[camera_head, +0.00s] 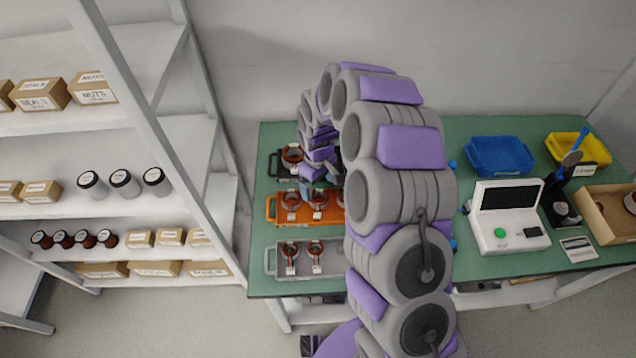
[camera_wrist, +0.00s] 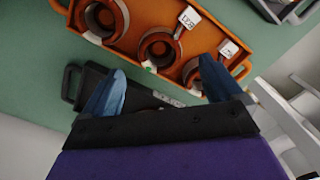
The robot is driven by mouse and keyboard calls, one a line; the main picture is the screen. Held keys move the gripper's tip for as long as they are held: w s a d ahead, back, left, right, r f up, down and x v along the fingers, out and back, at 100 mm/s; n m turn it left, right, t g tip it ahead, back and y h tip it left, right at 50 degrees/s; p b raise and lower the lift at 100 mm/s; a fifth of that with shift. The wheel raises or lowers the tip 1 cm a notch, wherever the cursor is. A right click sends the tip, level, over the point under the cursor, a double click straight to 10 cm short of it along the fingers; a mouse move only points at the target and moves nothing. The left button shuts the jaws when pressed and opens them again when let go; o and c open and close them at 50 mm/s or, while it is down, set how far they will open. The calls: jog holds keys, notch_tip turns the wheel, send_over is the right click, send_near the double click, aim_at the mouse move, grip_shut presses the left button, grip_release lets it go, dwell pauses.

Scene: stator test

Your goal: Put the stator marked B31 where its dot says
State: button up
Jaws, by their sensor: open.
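An orange tray (camera_head: 275,212) on the green table holds stators in a row; it also shows in the wrist view (camera_wrist: 150,18). The middle stator (camera_wrist: 160,50) has a white tag (camera_wrist: 189,18) that seems to read B31, upside down. A small green mark (camera_wrist: 148,68) shows at its edge. Another stator (camera_wrist: 105,18) lies to its left, and one (camera_wrist: 213,75) to its right is partly hidden by a finger. My gripper (camera_wrist: 163,90) is open and empty, above the tray's edge and apart from the stators. In the head view my gripper (camera_head: 320,188) is small and partly hidden.
A black tray (camera_head: 275,165) lies behind the orange one and a grey tray (camera_head: 272,262) in front. At right are a blue bin (camera_head: 498,157), a yellow bin (camera_head: 580,150), a white tester (camera_head: 507,237) and a cardboard box (camera_head: 602,217). Shelving (camera_head: 185,120) stands left.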

jog(key=shift+o, duration=0.5)
jog(key=shift+r, duration=0.1)
jog(key=shift+r, duration=0.35)
notch_tip(320, 180, up, 16)
jog(key=p, duration=0.2)
jog(key=shift+w+a+r+p, duration=0.15)
jog(key=shift+w+p, duration=0.15)
jog(key=shift+w, duration=0.05)
